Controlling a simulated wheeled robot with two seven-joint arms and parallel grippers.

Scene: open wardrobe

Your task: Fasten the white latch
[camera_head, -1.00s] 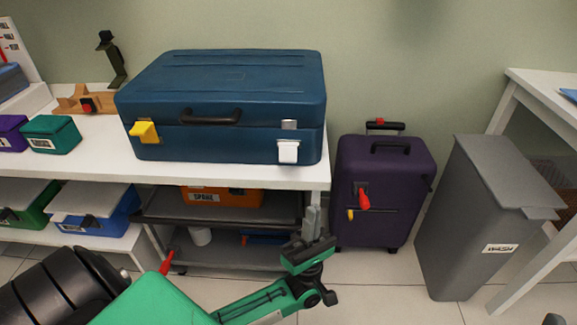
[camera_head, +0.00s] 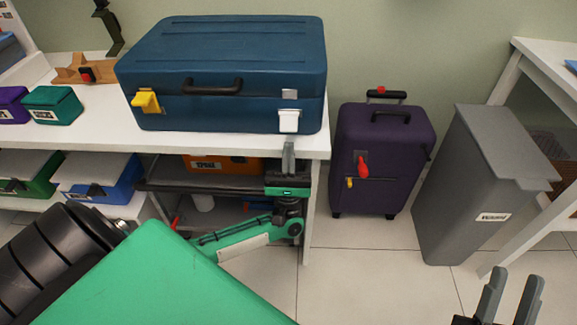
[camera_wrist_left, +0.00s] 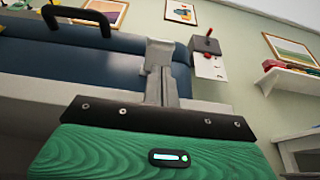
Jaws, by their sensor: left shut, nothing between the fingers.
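The white latch (camera_head: 288,121) is on the front of the blue suitcase (camera_head: 230,70), near its right end. It hangs below the seam, and a small silver catch (camera_head: 289,94) is on the lid above it. My left gripper (camera_head: 288,150) is shut and empty, with its fingers pointing up just below the latch in the head view. Contact cannot be told. In the left wrist view the shut fingers (camera_wrist_left: 160,70) stand before the suitcase's blue front (camera_wrist_left: 90,62); the latch cannot be made out clearly. My right gripper (camera_head: 514,285) is open and empty at the lower right.
The suitcase stands on a white table (camera_head: 75,132), whose front edge is close to my left gripper. A yellow latch (camera_head: 146,102) is at its left. A dark shelf unit is below. A purple suitcase (camera_head: 380,150) and grey bin (camera_head: 480,185) stand right.

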